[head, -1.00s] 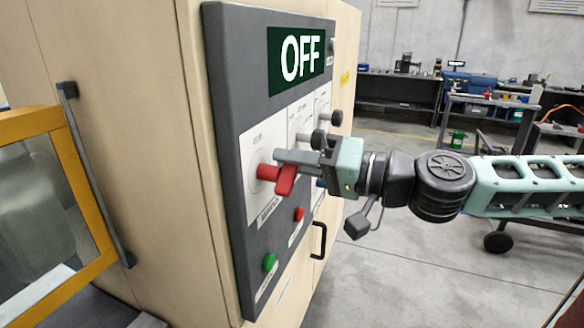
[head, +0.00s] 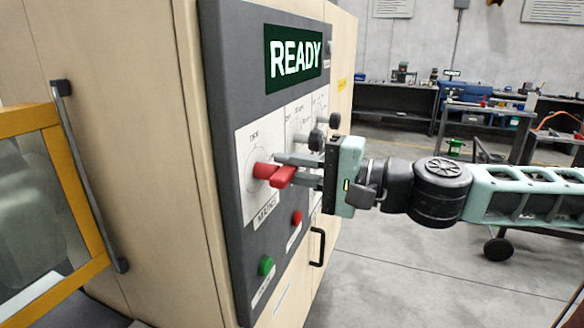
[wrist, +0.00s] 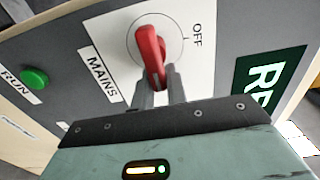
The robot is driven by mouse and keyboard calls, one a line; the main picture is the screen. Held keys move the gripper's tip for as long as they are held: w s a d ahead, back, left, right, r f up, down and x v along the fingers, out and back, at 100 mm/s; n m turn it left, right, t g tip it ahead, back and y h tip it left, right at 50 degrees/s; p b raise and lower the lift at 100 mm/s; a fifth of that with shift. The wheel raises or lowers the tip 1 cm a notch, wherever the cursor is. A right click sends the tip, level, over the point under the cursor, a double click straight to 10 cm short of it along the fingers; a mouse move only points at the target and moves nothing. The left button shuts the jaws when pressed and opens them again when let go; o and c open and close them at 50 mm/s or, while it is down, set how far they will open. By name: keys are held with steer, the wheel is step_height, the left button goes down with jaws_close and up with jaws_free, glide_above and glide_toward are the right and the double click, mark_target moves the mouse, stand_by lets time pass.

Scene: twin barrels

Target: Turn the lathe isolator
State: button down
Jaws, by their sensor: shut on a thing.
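The lathe isolator is a red rotary handle (head: 275,174) on a white plate labelled MAINS, on the dark control panel (head: 228,130). It also shows in the wrist view (wrist: 150,55), where its handle points away from the OFF mark, toward my gripper. My gripper (head: 290,171) is shut on the red handle, with one finger on each side; in the wrist view the fingertips (wrist: 155,85) flank its lower end. The panel display (head: 294,58) reads READY.
A green button (head: 265,265) and a red button (head: 296,218) sit below the isolator. Dark knobs (head: 317,139) stand out close beside my gripper. A yellow-framed door (head: 80,185) is at left. Open floor (head: 400,275) lies at right, with benches behind.

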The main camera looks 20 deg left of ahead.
steer(key=shift+w, duration=0.1)
stand_by(0.3)
steer(key=c, duration=1.4)
jaws_free()
steer(key=s+d+b, duration=0.1)
steer(key=d+b, duration=0.3)
steer(key=d, duration=1.3)
steer(key=shift+s+d, duration=0.25)
